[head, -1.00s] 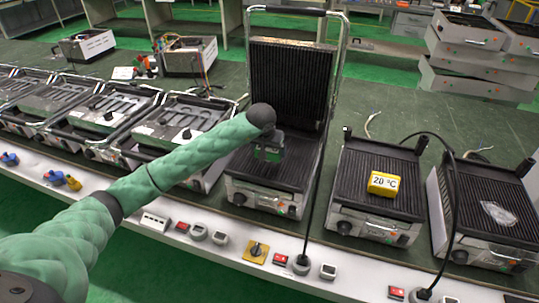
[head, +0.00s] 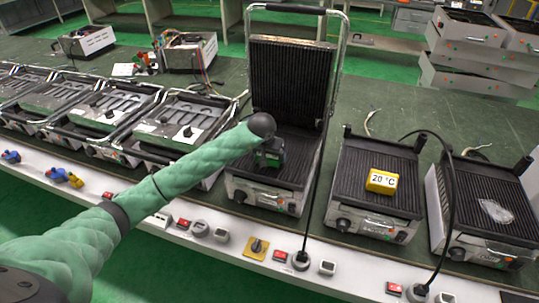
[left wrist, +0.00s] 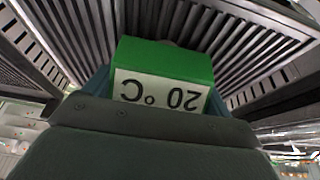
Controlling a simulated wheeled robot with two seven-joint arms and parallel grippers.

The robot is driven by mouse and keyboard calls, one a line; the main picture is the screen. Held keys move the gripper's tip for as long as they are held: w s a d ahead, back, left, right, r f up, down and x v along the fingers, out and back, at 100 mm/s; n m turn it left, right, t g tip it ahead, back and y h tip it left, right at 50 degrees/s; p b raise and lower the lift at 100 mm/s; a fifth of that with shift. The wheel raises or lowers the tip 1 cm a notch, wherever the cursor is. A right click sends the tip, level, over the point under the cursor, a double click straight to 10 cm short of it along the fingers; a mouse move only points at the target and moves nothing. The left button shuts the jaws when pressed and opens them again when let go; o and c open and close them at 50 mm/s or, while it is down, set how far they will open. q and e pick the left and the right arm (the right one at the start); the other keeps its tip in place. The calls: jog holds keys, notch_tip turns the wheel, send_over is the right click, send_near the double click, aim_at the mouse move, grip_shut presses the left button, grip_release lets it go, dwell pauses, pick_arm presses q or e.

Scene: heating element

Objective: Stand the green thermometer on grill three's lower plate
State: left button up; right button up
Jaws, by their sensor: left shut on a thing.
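The green thermometer (left wrist: 165,62) fills the middle of the left wrist view, its white "20 °C" label upside down there. My left gripper (head: 271,152) is shut on it, over the lower plate (head: 299,152) of the grill with the raised ribbed lid. My right gripper is not in view.
The raised lid (head: 289,82) stands behind the gripper. A yellow "20 °C" thermometer (head: 381,182) sits on the lidless grill to the right. Another lidless grill (head: 480,205) at far right holds a clear item. A black cable hangs at right.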

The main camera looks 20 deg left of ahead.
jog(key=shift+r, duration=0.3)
pick_arm(q)
jog(key=o, duration=0.9)
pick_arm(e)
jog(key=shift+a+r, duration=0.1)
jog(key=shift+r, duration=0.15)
pick_arm(q)
jog(key=shift+o, duration=0.2)
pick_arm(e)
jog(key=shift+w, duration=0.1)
